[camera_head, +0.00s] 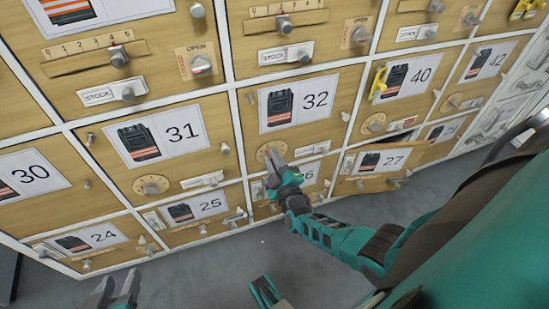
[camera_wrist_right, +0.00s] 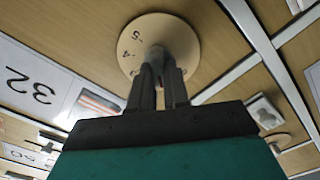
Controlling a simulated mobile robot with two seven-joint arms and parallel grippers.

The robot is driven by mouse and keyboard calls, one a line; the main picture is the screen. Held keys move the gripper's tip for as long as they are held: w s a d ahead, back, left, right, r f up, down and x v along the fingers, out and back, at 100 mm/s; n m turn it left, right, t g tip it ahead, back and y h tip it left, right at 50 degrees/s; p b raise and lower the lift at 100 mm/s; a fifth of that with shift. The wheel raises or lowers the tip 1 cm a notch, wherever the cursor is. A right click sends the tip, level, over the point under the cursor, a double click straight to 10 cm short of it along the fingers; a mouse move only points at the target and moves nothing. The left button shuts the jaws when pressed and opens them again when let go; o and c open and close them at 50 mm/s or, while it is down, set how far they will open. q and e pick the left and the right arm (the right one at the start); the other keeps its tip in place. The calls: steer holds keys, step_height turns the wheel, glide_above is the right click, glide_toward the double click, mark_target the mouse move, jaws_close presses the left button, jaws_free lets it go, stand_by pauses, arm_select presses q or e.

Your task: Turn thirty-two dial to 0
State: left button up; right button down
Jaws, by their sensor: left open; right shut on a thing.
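The thirty-two dial (camera_head: 263,152) is a round tan disc below the 32 label (camera_head: 296,102), partly hidden by my right gripper (camera_head: 273,166). In the right wrist view the dial (camera_wrist_right: 185,42) fills the top middle, with a grey knob (camera_wrist_right: 157,54) at its centre. My right gripper (camera_wrist_right: 160,82) is shut on that knob. The digits 5 and 4 show at the dial's left side; other marks are hidden or unclear, so I cannot tell its setting. My left gripper (camera_head: 118,291) is open and empty at the bottom left, apart from the cabinet.
Numbered wooden fronts with dials, sliders and STOCK knobs surround the dial. The 27 front (camera_head: 383,161) stands ajar at the right, near my right arm. Yellow items hang by the 40 label (camera_head: 408,78). Grey floor (camera_head: 210,275) is clear below.

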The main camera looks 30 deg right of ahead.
steer(key=shift+f+n, duration=0.15)
steer(key=shift+n, duration=2.35)
steer(key=shift+f+n, duration=0.15)
steer(key=shift+n, duration=2.35)
steer(key=c, duration=1.1)
jaws_free()
steer(key=shift+w, duration=0.1)
steer(key=shift+s, duration=0.2)
